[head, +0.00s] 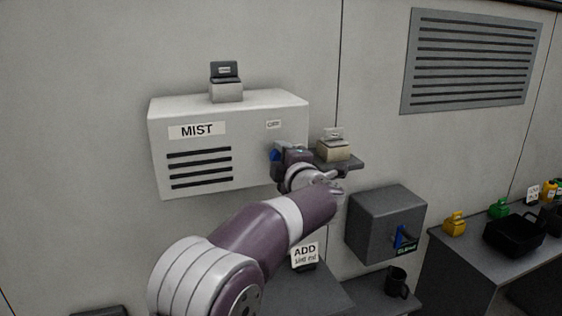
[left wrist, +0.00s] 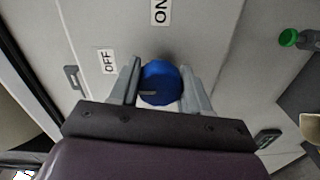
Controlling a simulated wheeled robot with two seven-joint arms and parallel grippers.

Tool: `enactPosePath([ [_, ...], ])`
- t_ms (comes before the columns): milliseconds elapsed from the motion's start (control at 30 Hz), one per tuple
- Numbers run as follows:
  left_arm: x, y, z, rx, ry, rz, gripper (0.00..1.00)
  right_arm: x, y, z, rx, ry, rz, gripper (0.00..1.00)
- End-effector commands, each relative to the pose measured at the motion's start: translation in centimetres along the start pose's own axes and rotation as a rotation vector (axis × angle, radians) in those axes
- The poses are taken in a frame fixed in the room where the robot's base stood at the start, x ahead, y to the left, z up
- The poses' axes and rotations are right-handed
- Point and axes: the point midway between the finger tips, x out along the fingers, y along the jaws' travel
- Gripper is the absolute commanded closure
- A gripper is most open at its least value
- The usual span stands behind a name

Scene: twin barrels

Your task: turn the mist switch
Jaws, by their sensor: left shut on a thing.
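The mist box (head: 230,120) is a white wall box with a "MIST" label and dark vent slots in the head view. Its switch is a round blue knob (left wrist: 160,82) in the left wrist view, between the "OFF" label (left wrist: 107,62) and the "ON" label (left wrist: 160,12). My left gripper (left wrist: 160,88) has a finger on each side of the knob and is shut on it. In the head view the knob (head: 275,155) shows only as a bit of blue beside my left gripper (head: 281,153). My right gripper is not in view.
A grey box (head: 375,220) with a blue lever (head: 404,238) is on the wall to the right. A small shelf (head: 348,162) holds a beige block (head: 333,150) close to my wrist. A dark table (head: 465,255) with containers stands at the right.

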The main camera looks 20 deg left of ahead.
Motion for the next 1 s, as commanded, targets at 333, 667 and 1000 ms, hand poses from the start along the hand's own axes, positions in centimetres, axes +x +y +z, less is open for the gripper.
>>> enactPosePath([
  [333, 0.0, -0.4, 0.1, 0.0, -0.001, -0.007, 0.84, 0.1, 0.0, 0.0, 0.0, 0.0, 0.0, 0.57],
  [667, 0.0, -0.2, 0.1, -0.001, 0.0, -0.003, 0.29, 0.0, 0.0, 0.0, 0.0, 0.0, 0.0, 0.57],
  [1000, -6.2, -0.5, 0.2, -0.003, -0.006, -0.001, 0.29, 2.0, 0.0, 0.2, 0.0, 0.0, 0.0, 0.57],
])
